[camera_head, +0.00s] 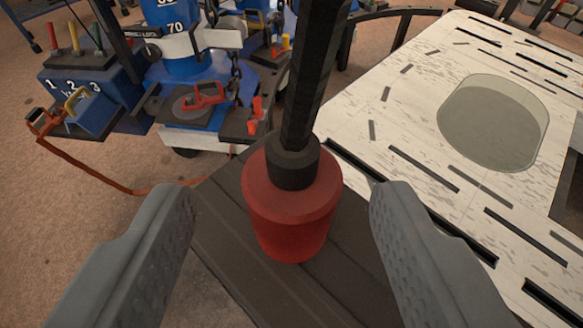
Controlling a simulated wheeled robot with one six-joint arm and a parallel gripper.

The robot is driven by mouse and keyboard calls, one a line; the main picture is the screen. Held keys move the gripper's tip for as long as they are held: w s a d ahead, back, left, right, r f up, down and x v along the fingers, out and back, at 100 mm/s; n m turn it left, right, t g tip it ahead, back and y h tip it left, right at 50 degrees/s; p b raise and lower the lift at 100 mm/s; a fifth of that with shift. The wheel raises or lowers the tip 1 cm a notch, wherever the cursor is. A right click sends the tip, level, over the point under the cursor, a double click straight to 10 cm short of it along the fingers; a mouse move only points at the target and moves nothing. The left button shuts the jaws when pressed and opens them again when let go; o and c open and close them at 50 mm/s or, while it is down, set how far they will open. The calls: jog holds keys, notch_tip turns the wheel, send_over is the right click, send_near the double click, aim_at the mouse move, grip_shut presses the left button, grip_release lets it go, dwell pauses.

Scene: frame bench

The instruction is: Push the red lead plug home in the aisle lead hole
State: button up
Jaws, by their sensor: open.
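The red lead plug (291,212) is a thick red cylinder with a black collar and a long black handle or cable rising from its top. It stands upright, or nearly so, on a dark slatted surface (222,218). My gripper (285,215) is open, with one grey finger on each side of the plug. Gaps show between the fingers and the plug, so they look apart from it. The plug's underside is hidden, and I cannot make out the aisle lead hole.
A pale slotted bench top (400,112) with an oval glassy disc (493,122) is at right. A blue machine (180,50) stands behind. At left is a blue numbered box (85,85) with an orange cable (100,180) trailing over brown floor.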

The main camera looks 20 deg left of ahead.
jog(key=shift+x, duration=2.55)
jog(key=shift+w+d+r, duration=0.1)
jog(key=shift+r, duration=0.05)
jog(key=c, duration=1.1)
jog(key=shift+o, duration=0.2)
